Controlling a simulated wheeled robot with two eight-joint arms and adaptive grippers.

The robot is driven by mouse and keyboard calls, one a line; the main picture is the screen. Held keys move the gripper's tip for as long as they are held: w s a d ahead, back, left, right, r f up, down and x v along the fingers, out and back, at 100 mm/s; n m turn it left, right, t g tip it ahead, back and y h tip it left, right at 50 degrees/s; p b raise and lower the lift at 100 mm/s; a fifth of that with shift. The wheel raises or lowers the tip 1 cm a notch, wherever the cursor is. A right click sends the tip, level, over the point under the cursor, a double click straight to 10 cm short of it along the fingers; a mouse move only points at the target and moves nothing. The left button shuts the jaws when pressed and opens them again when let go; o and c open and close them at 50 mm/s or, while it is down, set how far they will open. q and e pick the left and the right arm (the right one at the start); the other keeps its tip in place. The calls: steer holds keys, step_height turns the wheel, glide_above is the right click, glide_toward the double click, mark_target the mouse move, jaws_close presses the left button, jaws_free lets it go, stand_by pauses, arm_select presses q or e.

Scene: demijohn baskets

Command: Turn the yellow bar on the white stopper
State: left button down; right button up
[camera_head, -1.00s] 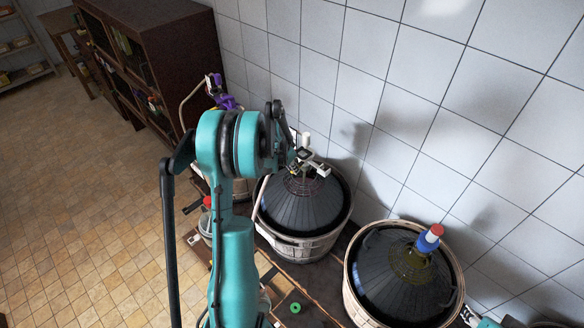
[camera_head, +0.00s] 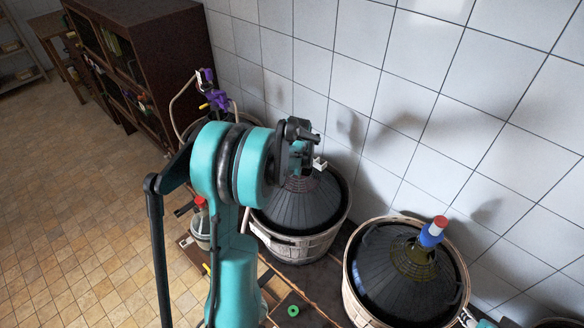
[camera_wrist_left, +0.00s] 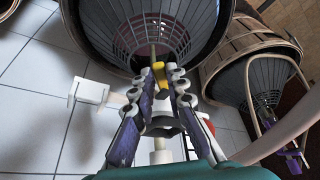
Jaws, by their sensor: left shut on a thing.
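In the left wrist view, my left gripper (camera_wrist_left: 161,80) is shut on the yellow bar (camera_wrist_left: 158,70), which shows between its fingertips. The white stopper (camera_wrist_left: 88,91) shows behind the fingers, with a white block out to the left. Its middle is largely hidden by the fingers. In the head view, my left gripper (camera_head: 302,155) is over the middle demijohn (camera_head: 300,203), and only a small white part of the stopper (camera_head: 319,163) shows beside it. The yellow bar is hidden there. Part of my right gripper (camera_head: 467,317) seems to show at the bottom edge; its jaws are unclear.
A demijohn (camera_head: 402,285) with a blue, white and red stopper (camera_head: 433,231) stands at right. A purple and yellow fitting (camera_head: 214,99) stands behind my left arm. A green ring (camera_head: 293,310) lies in front. The tiled wall (camera_head: 400,110) is close behind the baskets.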

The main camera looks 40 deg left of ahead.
arm_select(q)
steer(key=shift+w+d+n+g+y+b, duration=0.2)
steer(key=shift+w+n+b, duration=0.1)
steer(key=shift+n, duration=0.4)
steer(key=shift+w+d+n+g+y+b, duration=0.2)
steer(key=shift+n+b, duration=0.1)
steer(key=shift+n, duration=0.4)
steer(key=shift+w+d+n+g+y+b, duration=0.2)
steer(key=shift+n+b, duration=0.1)
steer(key=shift+n, duration=0.4)
steer(key=c, duration=1.5)
jaws_free()
steer(key=shift+c, duration=0.2)
steer(key=v, duration=1.2)
steer(key=shift+w+a, duration=0.1)
